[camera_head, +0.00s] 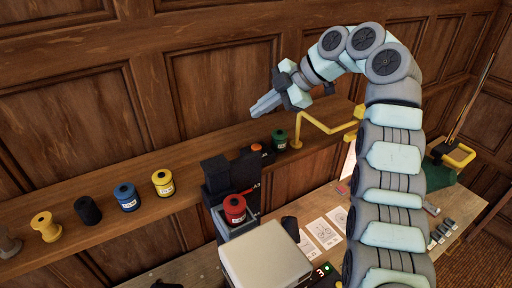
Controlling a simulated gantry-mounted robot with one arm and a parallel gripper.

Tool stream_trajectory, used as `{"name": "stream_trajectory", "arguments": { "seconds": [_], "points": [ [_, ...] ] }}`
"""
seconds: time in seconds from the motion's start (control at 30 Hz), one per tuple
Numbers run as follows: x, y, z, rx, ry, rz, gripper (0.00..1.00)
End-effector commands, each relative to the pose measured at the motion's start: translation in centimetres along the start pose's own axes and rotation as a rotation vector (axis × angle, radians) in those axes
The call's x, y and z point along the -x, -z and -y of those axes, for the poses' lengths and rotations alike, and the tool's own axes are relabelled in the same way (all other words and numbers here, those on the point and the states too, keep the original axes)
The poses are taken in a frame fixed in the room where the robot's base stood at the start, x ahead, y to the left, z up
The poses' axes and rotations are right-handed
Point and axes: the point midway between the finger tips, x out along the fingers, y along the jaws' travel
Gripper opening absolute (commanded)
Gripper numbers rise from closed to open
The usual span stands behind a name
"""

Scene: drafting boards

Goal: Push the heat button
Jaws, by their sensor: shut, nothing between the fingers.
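My gripper (262,108) is shut and empty, held in the air in front of the wood-panelled wall, pointing down and left. A black device (216,178) stands below it, with a red spool (235,208) at its front. A small orange part (256,147) shows on a dark piece behind the device, under my gripper and apart from it. A small green spot (327,268) shows on a dark panel beside the grey box (265,258). I cannot read a heat label, so I cannot tell which part is the heat button.
Yellow, black, blue and green spools stand along the wall shelf (60,205). A bent yellow bar (318,127) sticks out right of my gripper. Paper cards (322,233) lie on the table. My arm hides part of the right side.

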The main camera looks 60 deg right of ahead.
Motion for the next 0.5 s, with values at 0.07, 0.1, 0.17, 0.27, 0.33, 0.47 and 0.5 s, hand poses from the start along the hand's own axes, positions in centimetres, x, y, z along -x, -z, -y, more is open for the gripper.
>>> {"name": "stream_trajectory", "arguments": {
  "seconds": [0.07, 0.1, 0.17, 0.27, 0.33, 0.47, 0.5],
  "points": [
    [-0.8, -0.7, 0.6, -0.001, 0.0, 0.0, 0.0],
    [-1.1, -0.9, 0.8, -0.001, 0.0, 0.0, 0.0],
    [-1.6, -1.3, 1.2, -0.001, -0.001, 0.001, 0.0],
    [-2.6, -2.0, 1.9, 0.001, -0.001, 0.001, 0.0],
    [-3.3, -2.6, 2.5, -0.001, -0.001, 0.001, 0.0],
    [-4.6, -3.4, 3.3, -0.001, -0.001, -0.001, 0.0],
    [-4.8, -3.5, 3.5, -0.001, -0.001, -0.001, 0.0]
  ]
}}
